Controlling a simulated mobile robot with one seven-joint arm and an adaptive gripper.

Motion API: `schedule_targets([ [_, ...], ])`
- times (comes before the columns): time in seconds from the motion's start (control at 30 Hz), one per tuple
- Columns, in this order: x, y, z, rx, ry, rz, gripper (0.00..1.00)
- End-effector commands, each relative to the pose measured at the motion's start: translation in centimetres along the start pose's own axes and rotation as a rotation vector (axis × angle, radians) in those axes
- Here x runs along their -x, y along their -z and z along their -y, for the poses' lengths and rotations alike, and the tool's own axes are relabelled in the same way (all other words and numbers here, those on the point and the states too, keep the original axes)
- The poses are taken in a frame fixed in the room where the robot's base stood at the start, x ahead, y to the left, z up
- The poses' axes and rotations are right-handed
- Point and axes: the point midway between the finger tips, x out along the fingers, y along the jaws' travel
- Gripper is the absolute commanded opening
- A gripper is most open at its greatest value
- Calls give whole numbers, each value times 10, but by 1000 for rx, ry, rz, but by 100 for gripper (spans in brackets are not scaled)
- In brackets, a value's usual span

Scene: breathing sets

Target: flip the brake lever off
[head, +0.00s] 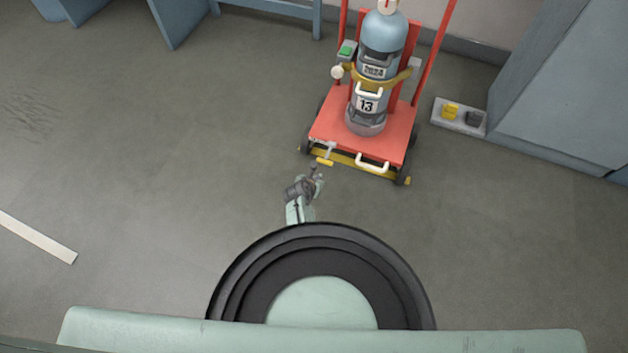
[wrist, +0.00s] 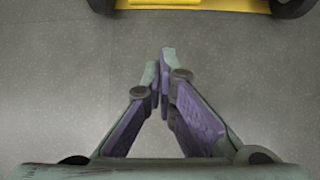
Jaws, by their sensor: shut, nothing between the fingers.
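A red trolley (head: 391,137) carries a blue-grey cylinder (head: 383,50) marked 13, held by a yellow strap. At the trolley's front left a small lever with a yellow end (head: 325,161) sticks out, which looks like the brake lever. A yellow bar (head: 350,163) runs along the trolley's front base. My gripper (head: 316,171) is just in front of the lever, close to it in the head view; I cannot tell whether it touches. In the wrist view my gripper (wrist: 160,65) is shut and empty, with the yellow bar (wrist: 190,4) ahead at the top edge. The lever does not show there.
A white cream handle (head: 373,164) is on the trolley's front. A grey tray (head: 459,117) with a yellow and a dark block lies on the floor to the right, by a blue-grey cabinet (head: 562,90). The floor to the left is mostly clear, with a pale strip (head: 36,238).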

Motion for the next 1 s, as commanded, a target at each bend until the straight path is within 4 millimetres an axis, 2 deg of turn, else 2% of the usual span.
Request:
schedule_targets([
  [0.03, -14, 2, 0, -1, 1, -1, 0],
  [0.1, -28, 2, -1, -1, 1, 0, 0],
  [0.3, -62, 2, -2, -1, -1, 1, 0],
  [0.4, -44, -16, -1, -3, -3, 3, 0],
  [0.6, -33, -30, -1, -1, -3, 2, 0],
  [1.0, -32, -32, -1, -1, -2, 1, 0],
])
